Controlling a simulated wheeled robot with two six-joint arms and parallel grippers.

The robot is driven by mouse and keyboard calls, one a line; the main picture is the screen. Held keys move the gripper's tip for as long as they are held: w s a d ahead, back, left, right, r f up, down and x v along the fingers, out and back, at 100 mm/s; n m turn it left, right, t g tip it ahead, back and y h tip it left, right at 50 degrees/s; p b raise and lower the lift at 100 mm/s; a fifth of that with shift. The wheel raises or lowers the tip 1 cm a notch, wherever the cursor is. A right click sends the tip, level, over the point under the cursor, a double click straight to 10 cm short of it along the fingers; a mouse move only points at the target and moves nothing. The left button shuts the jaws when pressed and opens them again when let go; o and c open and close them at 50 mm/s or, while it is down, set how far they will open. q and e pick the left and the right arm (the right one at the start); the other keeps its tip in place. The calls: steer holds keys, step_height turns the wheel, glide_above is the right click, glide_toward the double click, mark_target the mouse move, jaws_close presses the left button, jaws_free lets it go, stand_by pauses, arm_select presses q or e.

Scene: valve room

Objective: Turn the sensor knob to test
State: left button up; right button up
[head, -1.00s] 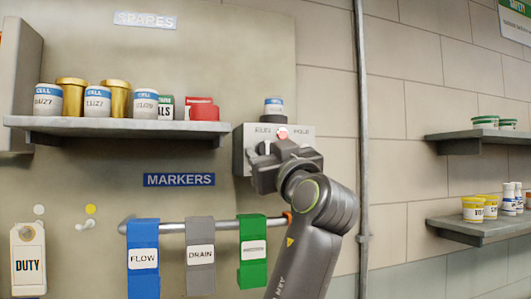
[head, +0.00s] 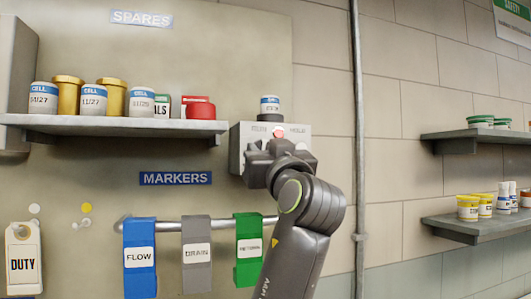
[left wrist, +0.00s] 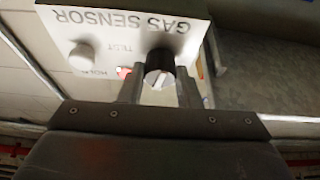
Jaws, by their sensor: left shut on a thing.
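The gas sensor is a pale box (head: 299,137) on the wall panel, right of the upper shelf. It shows upside down in the left wrist view (left wrist: 130,25), lettered GAS SENSOR. Its dark round knob (left wrist: 158,62) has a white pointer mark on its face. My left gripper (left wrist: 159,88) has a finger on either side of the knob and is shut on it; in the head view the gripper (head: 262,150) covers the knob. The word TEST (left wrist: 105,50) and a red light (left wrist: 124,72) are beside the knob. My right gripper is not in view.
A cell (head: 270,106) stands on top of the sensor. The left shelf (head: 120,124) holds several cells and cans. Blue, grey and green markers hang on a rail (head: 170,226) below. A vertical pipe (head: 357,130) and shelves (head: 470,137) are to the right.

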arm_select(q)
steer(key=m+h, duration=0.1)
steer(key=m, duration=0.1)
steer(key=m+h, duration=0.2)
steer(key=m, duration=0.1)
steer(key=shift+a+t, duration=0.2)
steer(key=shift+t, duration=0.2)
steer(key=m+h, duration=0.1)
steer(key=m, duration=0.2)
steer(key=m+h, duration=0.2)
steer(key=m, duration=0.1)
steer(key=shift+s+a+r+m+g+p, duration=0.1)
steer(key=shift+r+m+g+p, duration=0.05)
steer(key=shift+m+g+p, duration=0.2)
steer(key=m, duration=0.2)
steer(key=m+g+h, duration=0.1)
steer(key=m, duration=0.1)
steer(key=shift+a+r+m+h, duration=0.1)
steer(key=shift+m+h, duration=0.15)
steer(key=shift+h, duration=0.05)
steer(key=m+g+h, duration=0.1)
steer(key=m, duration=0.3)
steer(key=shift+m+g, duration=0.25)
steer(key=shift+m, duration=0.25)
steer(key=o, duration=1)
steer(key=shift+c, duration=0.2)
